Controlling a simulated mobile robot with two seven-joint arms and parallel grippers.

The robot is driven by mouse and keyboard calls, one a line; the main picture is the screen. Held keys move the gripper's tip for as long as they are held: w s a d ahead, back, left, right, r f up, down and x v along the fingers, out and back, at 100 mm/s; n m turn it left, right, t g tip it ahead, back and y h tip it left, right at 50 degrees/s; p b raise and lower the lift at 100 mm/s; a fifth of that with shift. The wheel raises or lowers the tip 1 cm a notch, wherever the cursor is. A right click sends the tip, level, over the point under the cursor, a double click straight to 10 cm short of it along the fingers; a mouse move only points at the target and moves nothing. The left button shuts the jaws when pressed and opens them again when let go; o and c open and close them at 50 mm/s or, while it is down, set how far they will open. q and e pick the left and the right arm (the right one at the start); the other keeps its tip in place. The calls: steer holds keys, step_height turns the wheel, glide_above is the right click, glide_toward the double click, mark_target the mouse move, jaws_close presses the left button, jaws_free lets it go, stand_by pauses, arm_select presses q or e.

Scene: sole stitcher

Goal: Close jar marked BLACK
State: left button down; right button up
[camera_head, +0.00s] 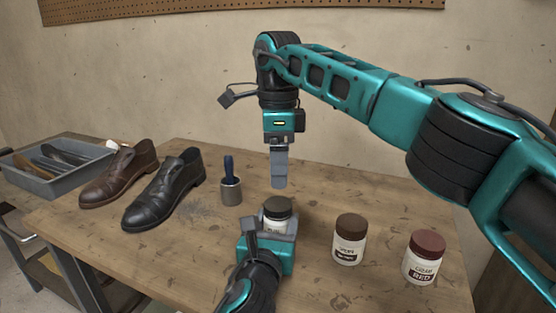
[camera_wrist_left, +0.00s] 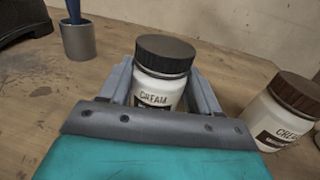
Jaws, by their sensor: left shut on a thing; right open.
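A white cream jar with a black lid (camera_head: 278,206) stands on the table in front of me. In the left wrist view this jar (camera_wrist_left: 158,90) reads CREAM, and its lower label line is hidden by my gripper, so I cannot read BLACK. The lid sits level on top; I cannot tell how tight it is. My left gripper (camera_head: 270,228) is shut around the jar's body, with a finger on each side in the left wrist view (camera_wrist_left: 158,93). My right gripper (camera_head: 279,184) points down above the jar, open, empty and apart from the lid.
Two brown-lidded cream jars stand to the right, a middle one (camera_head: 348,240) and one marked RED (camera_head: 424,258). A blue-handled tool in a grey cup (camera_head: 231,191), a black shoe (camera_head: 165,192), a brown shoe (camera_head: 119,178) and a grey tray (camera_head: 40,184) are left.

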mark_target(278, 203)
steer(key=n, duration=0.3)
steer(key=shift+r+n, duration=0.15)
steer(key=shift+n, duration=0.25)
steer(key=shift+f, duration=4.05)
steer(key=shift+c, duration=0.2)
